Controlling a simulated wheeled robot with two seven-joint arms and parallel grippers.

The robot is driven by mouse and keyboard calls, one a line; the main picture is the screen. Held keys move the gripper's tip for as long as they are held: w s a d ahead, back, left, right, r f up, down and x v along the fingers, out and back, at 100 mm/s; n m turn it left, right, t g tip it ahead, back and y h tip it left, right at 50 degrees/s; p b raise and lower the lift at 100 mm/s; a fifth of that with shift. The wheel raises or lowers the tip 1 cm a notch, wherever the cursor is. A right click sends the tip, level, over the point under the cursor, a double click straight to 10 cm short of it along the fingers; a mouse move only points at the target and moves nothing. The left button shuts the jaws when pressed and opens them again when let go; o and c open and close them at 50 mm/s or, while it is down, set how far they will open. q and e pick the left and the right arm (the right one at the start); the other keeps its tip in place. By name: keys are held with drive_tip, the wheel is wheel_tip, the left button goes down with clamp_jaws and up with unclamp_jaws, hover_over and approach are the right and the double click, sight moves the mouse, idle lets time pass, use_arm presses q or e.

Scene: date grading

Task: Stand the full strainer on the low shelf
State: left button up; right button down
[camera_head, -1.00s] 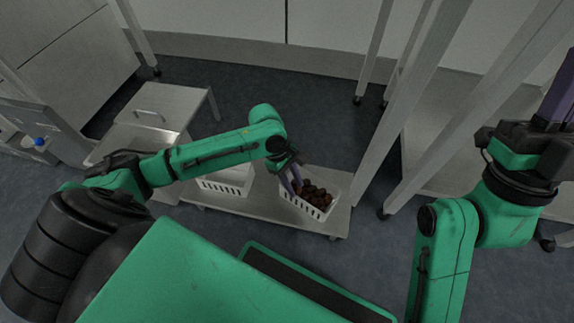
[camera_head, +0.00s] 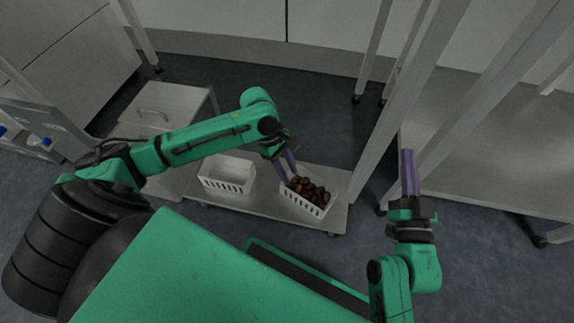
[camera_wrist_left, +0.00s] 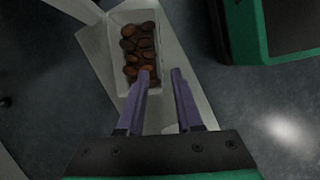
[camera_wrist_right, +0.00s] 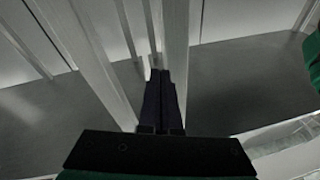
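The full strainer (camera_head: 318,210) is a white slotted basket with dark brown dates in it. It stands upright on a low grey shelf board (camera_head: 270,207), near its right end. In the left wrist view the strainer (camera_wrist_left: 112,22) and its dates show from above. My left gripper (camera_head: 288,178) is at the strainer's left end, its fingers apart. In the left wrist view one finger overlaps the strainer's near end and the other is over the board beside it; I see nothing held. My right gripper (camera_head: 408,153) points up at the right, its fingers together and empty.
A second white basket (camera_head: 228,174), apparently empty, stands left on the same board. A grey cabinet with a handle (camera_head: 155,112) is further left. Tall pale posts (camera_head: 385,130) and a wide grey shelf (camera_head: 480,145) stand at the right. Dark floor (camera_head: 320,115) is free behind the board.

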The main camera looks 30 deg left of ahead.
use_arm(q)
drive_tip(key=w+d+m+t+h, duration=0.25)
drive_tip(key=d+m+t, duration=0.2)
drive_tip(key=d, duration=0.25)
drive_tip(key=w+d+m+t+h, duration=0.2)
drive_tip(key=d+m+t+h, duration=0.1)
drive_tip(key=d+m, duration=0.25)
wheel_tip(320, 180, up, 9)
drive_tip(key=s+a+m+t+y, duration=0.1)
drive_tip(key=m+t+y, duration=0.1)
drive_tip(key=m+t, duration=0.6)
drive_tip(key=shift+s+a+r+t, duration=0.2)
drive_tip(key=shift+a+t, duration=0.1)
drive_tip(key=shift+t, duration=0.85)
use_arm(e)
wheel_tip(320, 180, down, 6)
drive_tip(key=s+g, duration=0.1)
drive_tip(key=s, duration=0.1)
drive_tip(key=shift+a+g, duration=0.25)
drive_tip(key=shift+g, duration=0.15)
use_arm(q)
drive_tip(key=shift+p, duration=0.3)
use_arm(e)
drive_tip(key=shift+s, duration=0.1)
